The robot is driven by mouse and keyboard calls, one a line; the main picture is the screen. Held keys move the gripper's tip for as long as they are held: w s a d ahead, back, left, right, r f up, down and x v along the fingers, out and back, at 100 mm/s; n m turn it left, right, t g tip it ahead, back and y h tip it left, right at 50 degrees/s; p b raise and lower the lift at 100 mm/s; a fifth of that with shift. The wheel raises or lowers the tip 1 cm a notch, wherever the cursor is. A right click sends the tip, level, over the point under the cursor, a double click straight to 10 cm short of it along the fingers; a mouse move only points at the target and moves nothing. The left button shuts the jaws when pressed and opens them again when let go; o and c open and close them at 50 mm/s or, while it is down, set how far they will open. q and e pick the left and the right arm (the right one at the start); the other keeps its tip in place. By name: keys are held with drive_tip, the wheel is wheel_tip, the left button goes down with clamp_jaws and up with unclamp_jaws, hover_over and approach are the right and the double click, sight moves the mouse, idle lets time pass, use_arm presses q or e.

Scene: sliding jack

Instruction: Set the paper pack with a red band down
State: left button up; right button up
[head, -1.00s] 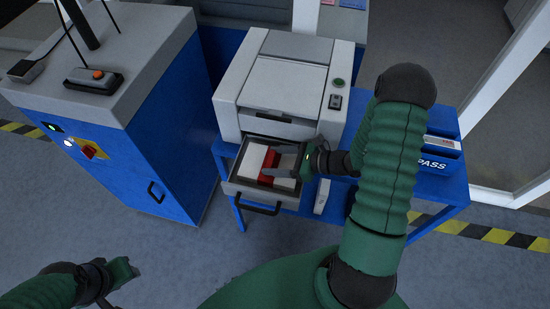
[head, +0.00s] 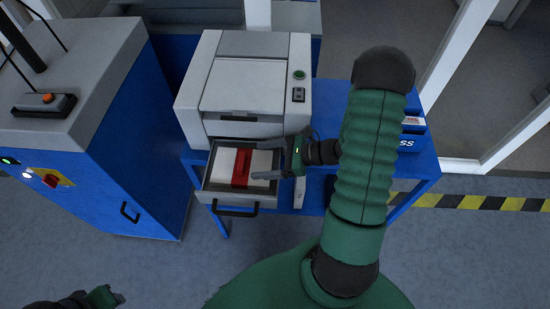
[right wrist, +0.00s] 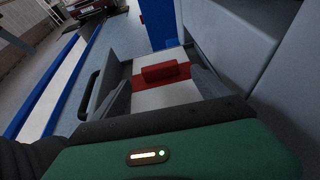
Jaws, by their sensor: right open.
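The white paper pack with a red band (head: 241,168) lies flat in the open drawer (head: 213,190) of the printer. In the right wrist view the pack (right wrist: 163,94) shows its red band with a raised red block on top. My right gripper (head: 262,160) is open, its fingers reaching over the right end of the pack. In the right wrist view the fingers (right wrist: 160,88) are spread on either side of the pack, and the red block stands free between them. My left gripper (head: 110,299) is at the bottom left, far from the drawer, and its fingertips are too small to judge.
The grey printer (head: 243,85) stands on a blue table (head: 425,165). A drawer handle (head: 235,210) sticks out in front. A blue cabinet (head: 135,150) with a control box (head: 45,104) stands at left. A blue bin (head: 409,142) is at the table's right. The front floor is clear.

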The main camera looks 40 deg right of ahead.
drive_tip(key=v, duration=0.6)
drive_tip(key=shift+b, duration=0.35)
drive_tip(key=shift+s+r, duration=0.1)
drive_tip(key=shift+s, duration=0.05)
idle(0.6)
